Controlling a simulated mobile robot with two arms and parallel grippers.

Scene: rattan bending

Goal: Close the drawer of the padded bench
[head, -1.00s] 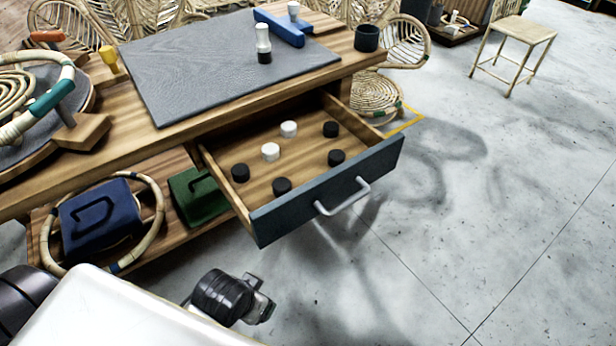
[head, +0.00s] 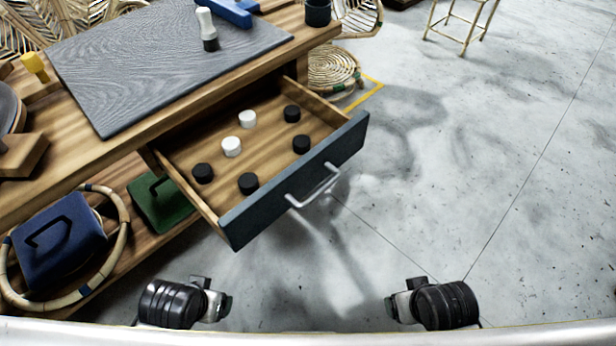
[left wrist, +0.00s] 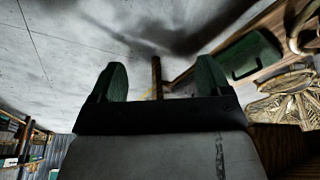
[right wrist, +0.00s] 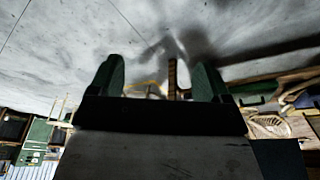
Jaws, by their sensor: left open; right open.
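The drawer (head: 295,178) of the padded bench is pulled well out, with a dark grey front and a silver bar handle (head: 314,186). Inside it lie several black and white round pieces. The bench (head: 110,150) is wooden with a grey ribbed pad (head: 150,62) on top. My left gripper (head: 222,304) is low in the head view, below and left of the drawer front, apart from it. My right gripper (head: 394,306) is low and right of the drawer, also apart. Both are open and empty; their green-lined fingers show in the left wrist view (left wrist: 160,82) and right wrist view (right wrist: 163,82).
A blue case (head: 58,238) with a rattan ring (head: 70,298) and a green case (head: 160,205) sit on the lower shelf. A white-and-black tool (head: 207,30) stands on the pad. A rattan stool (head: 462,25) stands at the back. The concrete floor right of the drawer is clear.

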